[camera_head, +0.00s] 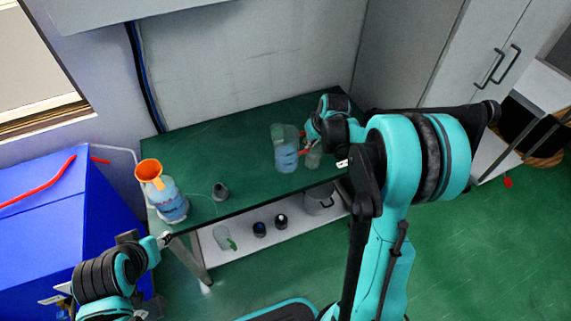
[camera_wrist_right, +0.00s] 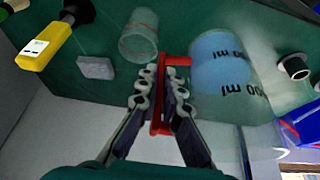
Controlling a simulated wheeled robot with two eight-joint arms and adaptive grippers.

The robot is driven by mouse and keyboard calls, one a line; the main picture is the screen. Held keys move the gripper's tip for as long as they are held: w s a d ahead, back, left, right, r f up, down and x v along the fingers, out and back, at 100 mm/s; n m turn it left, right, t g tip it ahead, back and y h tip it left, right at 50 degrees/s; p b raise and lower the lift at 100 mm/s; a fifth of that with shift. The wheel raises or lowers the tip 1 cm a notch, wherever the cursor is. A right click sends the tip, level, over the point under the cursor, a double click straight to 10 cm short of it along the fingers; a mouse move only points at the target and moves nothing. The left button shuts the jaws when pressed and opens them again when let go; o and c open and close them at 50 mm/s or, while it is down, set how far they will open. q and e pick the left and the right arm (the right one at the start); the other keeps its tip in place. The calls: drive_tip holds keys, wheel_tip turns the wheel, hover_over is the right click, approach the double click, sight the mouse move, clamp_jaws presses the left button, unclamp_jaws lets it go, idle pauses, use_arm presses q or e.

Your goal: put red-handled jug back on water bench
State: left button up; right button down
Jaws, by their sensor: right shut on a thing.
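The jug (camera_head: 286,150) is clear, with blue contents and a red handle. It looks upright over the right part of the green bench (camera_head: 240,155); I cannot tell whether its base touches the top. My right gripper (camera_head: 308,149) is at its right side. In the right wrist view my right gripper (camera_wrist_right: 158,95) is shut on the red handle (camera_wrist_right: 160,122), and the jug (camera_wrist_right: 221,63) with its "ml" markings is just right of the fingers. My left gripper (camera_head: 163,240) is low at the bench's front left corner, away from the jug; its opening is unclear.
A clear beaker (camera_wrist_right: 139,38), grey block (camera_wrist_right: 96,68) and yellow-handled tool (camera_wrist_right: 46,47) are near my right gripper. The lower shelf (camera_head: 285,238) holds several items. The bench middle is clear.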

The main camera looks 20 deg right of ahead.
drive_tip(key=a+f, duration=0.1)
drive_tip(key=a, duration=0.1)
drive_tip(key=w+a+f+b, duration=0.1)
drive_tip(key=a, duration=0.1)
drive_tip(key=w+a+f, duration=0.1)
drive_tip(key=a+f, duration=0.1)
drive_tip(key=shift+w+a+b, duration=0.1)
drive_tip(key=shift+a+b, duration=0.05)
drive_tip(key=shift+b, duration=0.25)
drive_tip(key=shift+f+b, duration=0.95)
drive_tip(key=shift+f, duration=1.05)
drive_tip(key=shift+f, duration=0.2)
drive_tip(key=c, duration=1.7)
unclamp_jaws()
drive_tip(key=shift+r, duration=0.1)
drive_tip(key=shift+r, duration=0.1)
